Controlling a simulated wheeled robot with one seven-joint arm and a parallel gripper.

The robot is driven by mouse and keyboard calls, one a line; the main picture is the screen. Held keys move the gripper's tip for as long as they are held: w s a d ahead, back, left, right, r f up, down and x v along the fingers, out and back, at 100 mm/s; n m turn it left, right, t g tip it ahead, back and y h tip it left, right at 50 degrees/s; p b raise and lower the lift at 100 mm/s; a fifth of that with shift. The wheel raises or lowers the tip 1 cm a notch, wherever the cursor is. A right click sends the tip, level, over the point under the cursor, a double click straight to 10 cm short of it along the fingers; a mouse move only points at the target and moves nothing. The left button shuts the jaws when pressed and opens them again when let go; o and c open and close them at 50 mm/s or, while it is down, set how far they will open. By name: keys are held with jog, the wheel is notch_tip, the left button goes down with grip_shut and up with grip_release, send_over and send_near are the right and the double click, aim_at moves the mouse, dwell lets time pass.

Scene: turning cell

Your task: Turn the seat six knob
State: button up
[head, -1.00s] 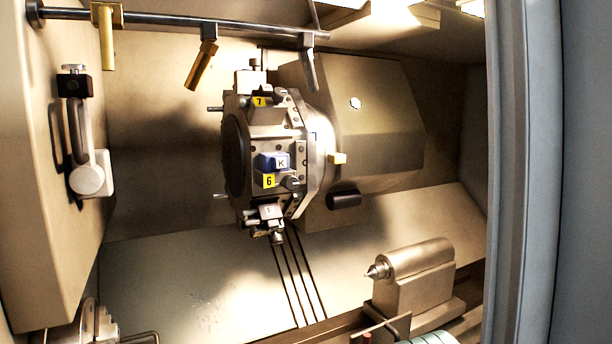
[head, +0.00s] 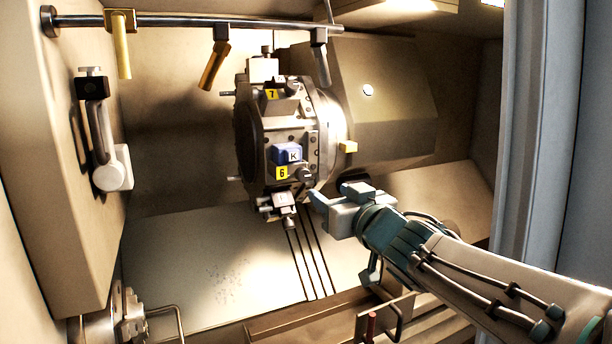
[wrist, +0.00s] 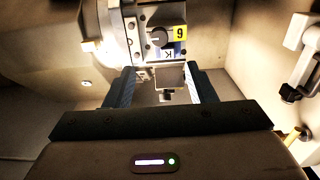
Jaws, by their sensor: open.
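The seat six knob (head: 306,174) is a small dark round knob on the turret (head: 325,115), just right of the yellow label 6 (head: 281,173). In the wrist view the knob (wrist: 158,36) shows near the top centre, beside the upside-down label 6 (wrist: 180,33). A blue block marked K (head: 287,153) sits by the label. My gripper (head: 333,194) is open and empty, to the lower right of the knob and apart from it. In the wrist view the two fingers of my gripper (wrist: 160,80) stand apart, with the knob beyond them.
A tool holder (head: 280,204) sticks out below seat six. The yellow label 7 (head: 272,94) marks the seat above. A rail (head: 180,21) with hanging handles crosses the top. The grey-blue door edge (head: 540,120) stands on the right. Space left of the turret is open.

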aim_at(304, 175)
jog(key=p+x, duration=0.1)
jog(key=x, duration=1)
jog(key=shift+w+p, duration=0.3)
jog(key=shift+c, duration=0.3)
